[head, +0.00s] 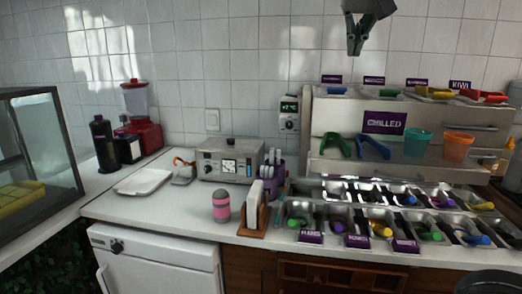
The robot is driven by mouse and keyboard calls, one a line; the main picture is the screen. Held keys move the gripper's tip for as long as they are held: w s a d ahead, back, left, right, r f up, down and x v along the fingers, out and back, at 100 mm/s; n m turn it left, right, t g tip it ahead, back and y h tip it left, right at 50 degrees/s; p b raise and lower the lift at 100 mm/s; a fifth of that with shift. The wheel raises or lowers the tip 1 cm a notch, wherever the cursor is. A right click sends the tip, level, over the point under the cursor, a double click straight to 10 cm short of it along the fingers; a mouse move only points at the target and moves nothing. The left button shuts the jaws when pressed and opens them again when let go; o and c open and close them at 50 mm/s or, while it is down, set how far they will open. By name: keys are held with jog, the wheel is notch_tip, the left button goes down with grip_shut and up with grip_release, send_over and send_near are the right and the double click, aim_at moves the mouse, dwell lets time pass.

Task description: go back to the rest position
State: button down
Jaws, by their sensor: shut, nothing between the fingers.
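My gripper (354,46) hangs at the top of the head view, to the right of the middle. It points down in front of the white tiled wall, above the toppings station. Its fingers are together with nothing between them, and it touches nothing. The upper part of my arm is cut off by the picture's top edge.
A metal toppings station (320,128) with coloured scoops and cups fills the right side. The counter holds a pink-banded shaker (221,205), a wooden holder (253,219), a metal appliance (232,160), a white tray (143,181) and a red blender (141,117). A glass case (38,150) stands left.

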jog(key=s+d+f+n+g+y, duration=0.1)
jog(key=s+f+n+g, duration=0.2)
jog(key=f, duration=0.5)
jog(key=s+d+f+n+y, duration=0.15)
jog(key=f+n, duration=0.25)
jog(key=f, duration=0.4)
jog(key=s+d+f+m+g, duration=0.1)
jog(key=s+d+f+m, duration=0.3)
jog(key=s+d+f, duration=0.7)
jog(key=s+d, duration=0.2)
jog(key=d, duration=0.1)
jog(key=shift+d+f+m+g+h, duration=0.3)
jog(key=shift+f+m+h, duration=0.05)
jog(key=shift+f+m, duration=0.05)
